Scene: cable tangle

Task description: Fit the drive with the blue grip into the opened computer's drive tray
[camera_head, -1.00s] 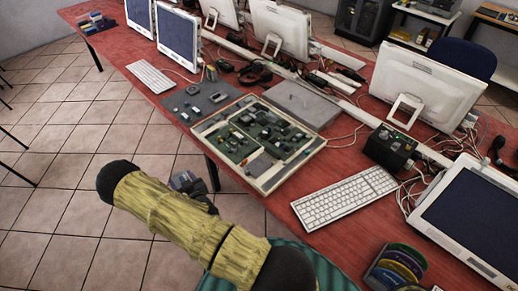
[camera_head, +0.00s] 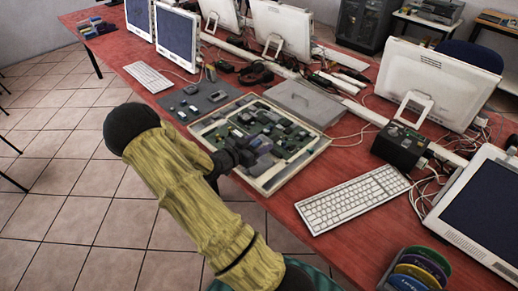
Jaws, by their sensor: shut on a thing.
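The opened computer (camera_head: 318,143) lies flat on the red table, a pale shallow case with green boards and dark parts inside. My gripper (camera_head: 243,153) is dark and small in the view, over the left front part of the case. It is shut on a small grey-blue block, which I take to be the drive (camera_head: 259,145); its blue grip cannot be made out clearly. The drive tray cannot be told apart with certainty; a grey metal block (camera_head: 264,164) shows in the front of the case. Whether the drive touches anything is unclear.
A grey cover panel (camera_head: 305,102) lies behind the case, and a grey mat with small parts (camera_head: 192,101) to its left. A white keyboard (camera_head: 352,198) is at the right. Monitors, cables and a black box (camera_head: 401,146) stand beyond. My yellow-sleeved arm crosses the front.

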